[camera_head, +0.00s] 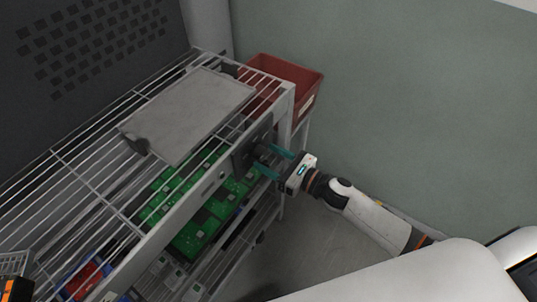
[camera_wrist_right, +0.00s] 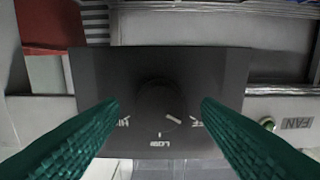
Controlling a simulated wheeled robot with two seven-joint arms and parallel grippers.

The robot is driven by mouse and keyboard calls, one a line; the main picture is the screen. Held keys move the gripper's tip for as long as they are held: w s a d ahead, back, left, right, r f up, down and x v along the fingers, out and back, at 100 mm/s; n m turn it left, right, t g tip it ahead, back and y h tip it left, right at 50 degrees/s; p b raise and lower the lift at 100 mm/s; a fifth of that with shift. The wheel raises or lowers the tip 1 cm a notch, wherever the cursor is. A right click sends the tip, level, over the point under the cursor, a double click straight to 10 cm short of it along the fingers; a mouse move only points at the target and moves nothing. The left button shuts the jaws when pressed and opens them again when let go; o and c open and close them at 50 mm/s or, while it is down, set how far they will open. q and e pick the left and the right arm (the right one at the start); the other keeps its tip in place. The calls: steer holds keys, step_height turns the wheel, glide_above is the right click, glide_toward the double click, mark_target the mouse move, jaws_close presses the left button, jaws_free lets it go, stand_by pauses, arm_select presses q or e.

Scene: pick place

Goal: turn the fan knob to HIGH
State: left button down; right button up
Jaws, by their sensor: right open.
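The fan control panel (camera_wrist_right: 95,75) is a dark plate on the front of the rack. It fills the middle of the right wrist view and also shows in the head view (camera_head: 243,157). A round dark knob (camera_wrist_right: 158,98) sits at its centre, with HI, LOW and a partly hidden label around its lower side. My right gripper (camera_wrist_right: 160,108) is open, with one green finger on each side of the knob and no clear contact. It also shows in the head view (camera_head: 268,162). My left gripper is not in view.
A wire rack shelf (camera_head: 75,155) holds a grey flat panel (camera_head: 190,112). Green circuit boards (camera_head: 195,235) lie on the level below. A red bin (camera_head: 300,75) stands behind the rack. A plain wall is at the right, with open floor (camera_head: 315,235) below my right arm.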

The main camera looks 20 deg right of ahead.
steer(key=shift+w+a, duration=0.25)
steer(key=shift+w, duration=0.1)
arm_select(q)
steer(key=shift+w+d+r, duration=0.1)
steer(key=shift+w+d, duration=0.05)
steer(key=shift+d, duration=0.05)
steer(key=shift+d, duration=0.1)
arm_select(e)
steer(key=c, duration=1)
